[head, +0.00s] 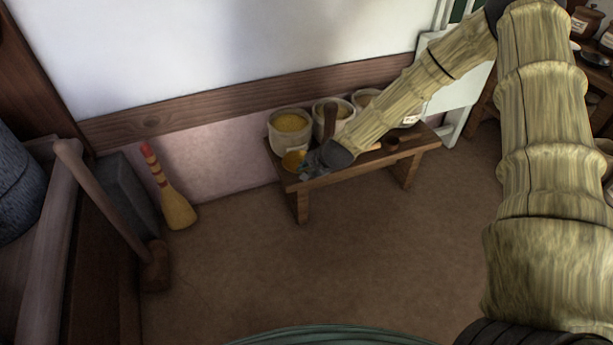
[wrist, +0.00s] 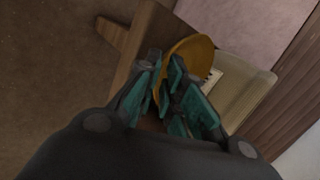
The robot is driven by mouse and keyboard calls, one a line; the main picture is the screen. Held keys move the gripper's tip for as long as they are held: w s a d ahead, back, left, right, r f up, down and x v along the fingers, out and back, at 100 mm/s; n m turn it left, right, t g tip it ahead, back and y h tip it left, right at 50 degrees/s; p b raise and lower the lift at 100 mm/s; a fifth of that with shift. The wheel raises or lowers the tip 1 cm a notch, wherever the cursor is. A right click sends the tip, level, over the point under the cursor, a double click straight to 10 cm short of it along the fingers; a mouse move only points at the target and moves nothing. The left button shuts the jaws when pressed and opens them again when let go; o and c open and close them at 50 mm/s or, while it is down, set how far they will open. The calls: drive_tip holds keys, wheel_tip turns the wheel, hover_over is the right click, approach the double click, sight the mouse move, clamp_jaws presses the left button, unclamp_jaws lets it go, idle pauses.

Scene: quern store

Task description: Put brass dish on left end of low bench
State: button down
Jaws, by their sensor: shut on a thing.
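The brass dish (head: 293,160) is at the left end of the low bench (head: 345,167) in the head view, in front of a pot of yellow stuff. It looks tilted; I cannot tell whether it touches the bench top. My gripper (head: 310,170) is at the dish's right side, shut on its rim. In the wrist view the dish (wrist: 190,52) shows as a yellow-orange curve between and beyond the teal fingers of my gripper (wrist: 167,88). The bench (wrist: 151,40) shows below it. The fingers hide part of the dish.
Pots (head: 290,130) stand along the bench's back, against the wall. A broom (head: 172,200) leans at the wall on the left, near a long-handled mallet (head: 110,205). The floor in front is clear.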

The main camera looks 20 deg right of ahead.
drive_tip(key=f, duration=0.1)
drive_tip(key=f+b, duration=0.1)
drive_tip(key=f, duration=0.1)
drive_tip(key=shift+w, duration=0.2)
drive_tip(key=shift+r, duration=0.15)
drive_tip(key=c, duration=1.8)
unclamp_jaws()
drive_tip(key=shift+c, duration=0.2)
